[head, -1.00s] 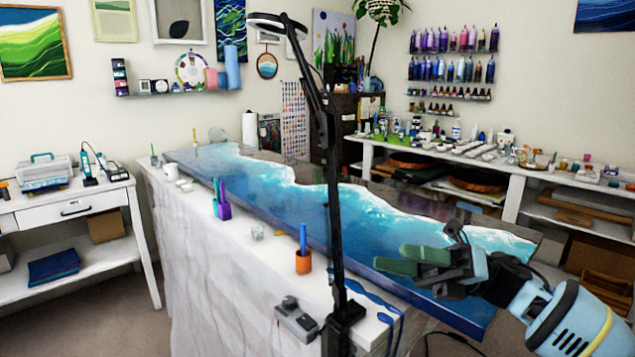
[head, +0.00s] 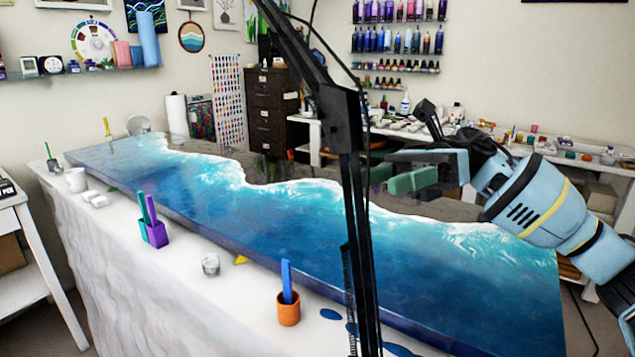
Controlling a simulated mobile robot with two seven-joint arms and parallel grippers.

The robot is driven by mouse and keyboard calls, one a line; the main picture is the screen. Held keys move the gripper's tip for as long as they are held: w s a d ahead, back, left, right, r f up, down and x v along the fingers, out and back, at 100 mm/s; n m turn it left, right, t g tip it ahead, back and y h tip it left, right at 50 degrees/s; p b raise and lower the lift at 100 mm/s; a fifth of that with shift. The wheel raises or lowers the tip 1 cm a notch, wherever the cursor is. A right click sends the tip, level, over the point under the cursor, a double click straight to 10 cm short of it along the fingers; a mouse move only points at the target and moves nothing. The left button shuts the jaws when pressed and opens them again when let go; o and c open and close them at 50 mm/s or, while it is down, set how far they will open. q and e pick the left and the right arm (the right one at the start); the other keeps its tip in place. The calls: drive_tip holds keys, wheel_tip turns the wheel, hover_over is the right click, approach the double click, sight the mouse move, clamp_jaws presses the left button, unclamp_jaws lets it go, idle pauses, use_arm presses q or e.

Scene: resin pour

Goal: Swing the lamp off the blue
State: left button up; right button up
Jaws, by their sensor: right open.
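The black lamp (head: 359,215) stands at the near side of the table, its post crossing the head view in front of the blue. Its upper arm slants up to the left; its head and base are outside the picture. The blue resin slab (head: 220,205) with white wave edges lies along the table. My right gripper (head: 398,180) is open and empty, with green finger pads, above the slab at the right. One pad is just right of the post in the picture, and part of the other is behind it; I see no contact. My left gripper is not in view.
On the near ledge stand a purple holder (head: 154,234), a clear cup (head: 210,265) and an orange cup (head: 288,308) with a blue stick. Blue spills lie near the post. A paint-covered bench and bottle shelves stand behind.

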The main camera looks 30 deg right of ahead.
sight(348, 224)
drive_tip(key=shift+s+a+r, duration=0.2)
drive_tip(key=shift+s+a, duration=0.3)
drive_tip(key=a+p, duration=0.2)
drive_tip(key=a, duration=0.3)
drive_tip(key=shift+w+a, duration=0.1)
drive_tip(key=shift+a, duration=0.25)
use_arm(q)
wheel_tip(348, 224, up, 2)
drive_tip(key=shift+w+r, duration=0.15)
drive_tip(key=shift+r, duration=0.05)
use_arm(e)
drive_tip(key=shift+a+f, duration=0.15)
drive_tip(key=shift+a, duration=0.45)
drive_tip(key=c, duration=0.6)
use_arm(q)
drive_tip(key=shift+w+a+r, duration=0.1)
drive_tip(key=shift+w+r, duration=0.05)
use_arm(e)
clamp_jaws()
